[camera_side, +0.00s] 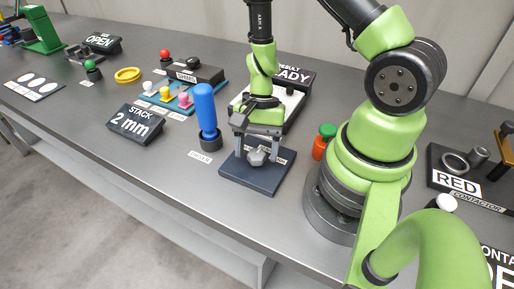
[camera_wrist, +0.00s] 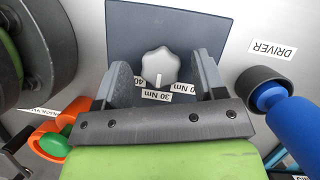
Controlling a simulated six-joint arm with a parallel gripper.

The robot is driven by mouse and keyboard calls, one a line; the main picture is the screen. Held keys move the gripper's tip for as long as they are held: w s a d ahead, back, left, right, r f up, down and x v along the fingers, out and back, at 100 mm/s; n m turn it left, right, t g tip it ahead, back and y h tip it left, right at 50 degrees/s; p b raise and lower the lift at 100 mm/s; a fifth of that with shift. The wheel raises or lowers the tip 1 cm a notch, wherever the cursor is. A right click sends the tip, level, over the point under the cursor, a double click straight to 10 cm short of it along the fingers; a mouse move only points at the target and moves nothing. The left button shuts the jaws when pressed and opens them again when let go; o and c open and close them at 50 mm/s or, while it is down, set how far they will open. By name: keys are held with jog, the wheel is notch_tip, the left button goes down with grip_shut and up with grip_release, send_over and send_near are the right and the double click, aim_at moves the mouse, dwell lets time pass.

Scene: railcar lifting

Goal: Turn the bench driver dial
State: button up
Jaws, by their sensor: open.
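The bench driver dial is a light grey lobed knob (camera_wrist: 160,66) with a white pointer mark on a dark blue-grey base plate (camera_wrist: 200,18). Labels around it include "30 Nm", and the mark points toward that label. In the side view the dial (camera_side: 257,157) sits on its base (camera_side: 250,180) under my gripper. My gripper (camera_side: 256,150) points down with its fingers apart, one on each side of the dial. In the wrist view the fingers of my gripper (camera_wrist: 162,80) flank the knob with gaps showing, apart from it. How far the fingertips reach down is hard to tell.
The blue-handled driver (camera_side: 206,108) stands upright in its dark holder left of the dial. The "STACK 2 mm" sign (camera_side: 134,124) is further left.

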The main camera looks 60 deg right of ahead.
jog(key=shift+f, duration=0.1)
jog(key=c, duration=0.9)
jog(key=shift+m, duration=0.3)
jog(key=m+t, duration=0.1)
jog(key=m, duration=0.3)
jog(key=shift+s+t, duration=0.1)
jog(key=shift+t, duration=0.3)
jog(key=m+t, duration=0.1)
jog(key=m, duration=0.1)
jog(key=m+t, duration=0.1)
jog(key=m, duration=0.2)
jog(key=shift+h, duration=0.3)
jog(key=shift+m, duration=0.4)
